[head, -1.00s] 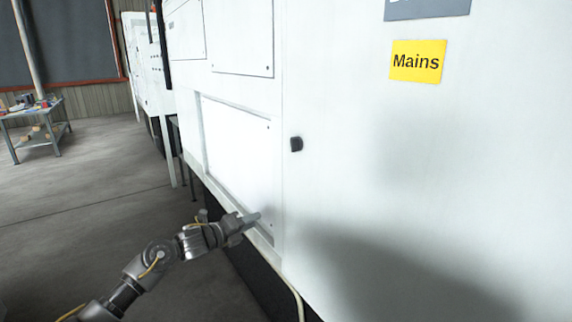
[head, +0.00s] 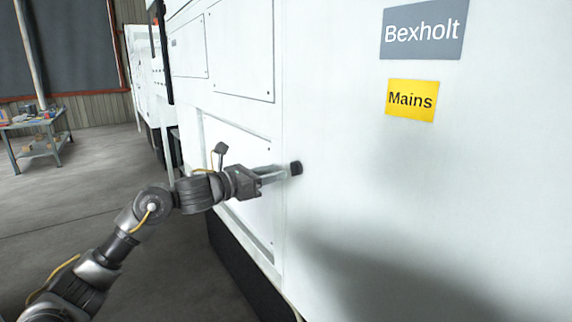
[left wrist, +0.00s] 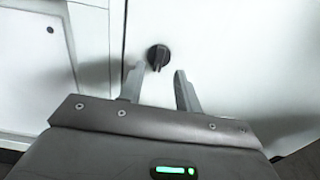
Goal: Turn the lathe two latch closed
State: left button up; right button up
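The latch (head: 296,168) is a small black knob on the white cabinet wall, right of the recessed panel. In the left wrist view the latch (left wrist: 158,56) is round with a raised grip bar, which points roughly down toward my gripper. My left gripper (head: 286,173) reaches it from the left in the head view. In the left wrist view its two fingers (left wrist: 160,76) are apart, with the latch just beyond and between the tips. Nothing is visibly held. Whether a fingertip touches the latch I cannot tell. My right gripper is not in view.
The white machine (head: 350,220) fills the right side, with a yellow Mains label (head: 411,100) and a grey Bexholt sign (head: 423,29). A small workbench (head: 38,138) with items stands far left. The floor (head: 80,200) between is clear.

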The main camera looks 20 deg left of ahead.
aim_at(291, 168)
pick_arm(q)
jog(key=p+x, duration=0.1)
jog(key=x, duration=0.3)
jog(key=shift+w+d, duration=0.25)
jog(key=shift+w, duration=0.05)
grip_shut()
